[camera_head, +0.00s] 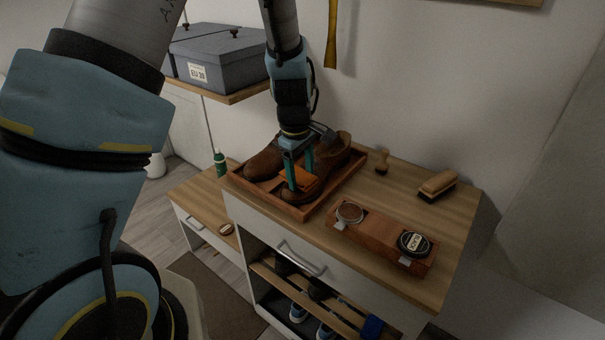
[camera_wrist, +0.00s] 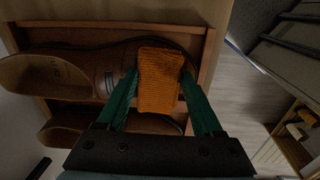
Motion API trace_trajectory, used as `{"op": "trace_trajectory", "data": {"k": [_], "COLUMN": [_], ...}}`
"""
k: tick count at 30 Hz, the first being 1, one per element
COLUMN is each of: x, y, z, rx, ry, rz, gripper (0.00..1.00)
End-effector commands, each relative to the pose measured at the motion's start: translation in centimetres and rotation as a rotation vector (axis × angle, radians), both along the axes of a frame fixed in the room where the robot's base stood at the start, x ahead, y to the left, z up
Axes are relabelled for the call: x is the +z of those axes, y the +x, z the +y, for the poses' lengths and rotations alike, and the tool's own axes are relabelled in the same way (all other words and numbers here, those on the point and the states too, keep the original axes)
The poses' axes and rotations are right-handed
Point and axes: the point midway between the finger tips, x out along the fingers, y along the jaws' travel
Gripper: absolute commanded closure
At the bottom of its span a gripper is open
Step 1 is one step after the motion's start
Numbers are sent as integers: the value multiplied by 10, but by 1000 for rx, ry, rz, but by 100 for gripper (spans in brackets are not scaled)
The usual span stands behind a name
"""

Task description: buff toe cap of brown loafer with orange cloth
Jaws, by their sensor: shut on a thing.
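A pair of brown loafers lies in a wooden tray (camera_head: 305,213) on top of the cabinet. The right loafer (camera_head: 335,150) has its toe toward the front of the tray; it shows across the wrist view (camera_wrist: 75,70). The other loafer (camera_head: 264,163) lies beside it on the left, partly seen in the wrist view (camera_wrist: 75,127). My gripper (camera_head: 299,180) points down over the right loafer's toe end, shut on the orange cloth (camera_head: 303,178). In the wrist view the cloth (camera_wrist: 158,82) hangs between the green fingers and covers part of the toe cap. Contact with the leather looks likely but is not clear.
A wooden box (camera_head: 375,238) with polish tins stands at the cabinet's front right. A large brush (camera_head: 438,185) and a small brush (camera_head: 381,161) lie behind it. A green bottle (camera_head: 220,164) stands on the lower bench at left. Grey boxes (camera_head: 230,62) sit on a shelf behind.

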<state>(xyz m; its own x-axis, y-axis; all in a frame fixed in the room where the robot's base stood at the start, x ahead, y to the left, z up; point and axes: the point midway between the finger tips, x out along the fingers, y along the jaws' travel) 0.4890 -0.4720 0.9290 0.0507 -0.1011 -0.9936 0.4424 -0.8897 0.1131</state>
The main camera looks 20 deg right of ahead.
Motion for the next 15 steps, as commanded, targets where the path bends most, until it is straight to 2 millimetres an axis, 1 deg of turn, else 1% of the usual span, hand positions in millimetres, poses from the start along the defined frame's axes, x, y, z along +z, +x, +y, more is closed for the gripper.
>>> {"op": "trace_trajectory", "data": {"k": [5,15], "x": [11,45], "y": [0,-2], "z": [1,3], "rx": [0,0], "ry": [0,-1], "rz": [-1,-2], "gripper": [77,77]}}
